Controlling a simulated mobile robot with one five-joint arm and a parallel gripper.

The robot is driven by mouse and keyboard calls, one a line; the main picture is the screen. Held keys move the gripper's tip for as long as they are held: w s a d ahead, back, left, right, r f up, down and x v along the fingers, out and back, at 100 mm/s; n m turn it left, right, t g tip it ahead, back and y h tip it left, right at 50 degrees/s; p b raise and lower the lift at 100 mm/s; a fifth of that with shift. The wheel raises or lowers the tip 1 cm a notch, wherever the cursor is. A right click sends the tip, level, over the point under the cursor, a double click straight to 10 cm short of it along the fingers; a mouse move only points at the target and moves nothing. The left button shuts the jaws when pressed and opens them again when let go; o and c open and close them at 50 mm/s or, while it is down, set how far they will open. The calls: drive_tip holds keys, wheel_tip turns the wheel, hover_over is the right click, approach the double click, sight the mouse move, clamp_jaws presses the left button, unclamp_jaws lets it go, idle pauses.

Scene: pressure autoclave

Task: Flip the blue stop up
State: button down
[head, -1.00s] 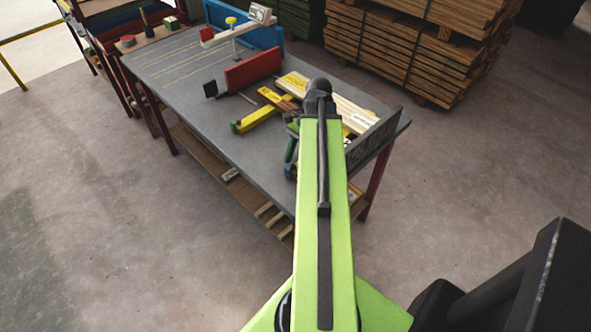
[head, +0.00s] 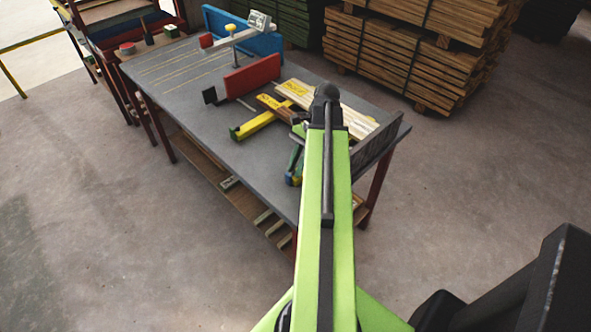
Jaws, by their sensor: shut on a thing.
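My gripper (head: 299,130) is at the far end of my lime green arm, over the near right part of the grey workbench (head: 190,82). The arm hides much of it, and its fingertips do not show clearly. A dark green piece (head: 295,160) stands just above the blue end. How far the blue part is tilted cannot be told.
A yellow bar (head: 258,123), light boards (head: 345,107) and an upright red panel (head: 252,75) lie close by on the bench. A large blue panel (head: 262,46) stands at the back. A dark plate (head: 376,142) edges the right end.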

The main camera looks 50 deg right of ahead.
drive_tip(key=shift+d+f+y, duration=0.25)
drive_tip(key=shift+f+y, duration=0.05)
drive_tip(key=shift+a+r, duration=0.1)
drive_tip(key=shift+r, duration=0.1)
drive_tip(key=c, duration=1.3)
unclamp_jaws()
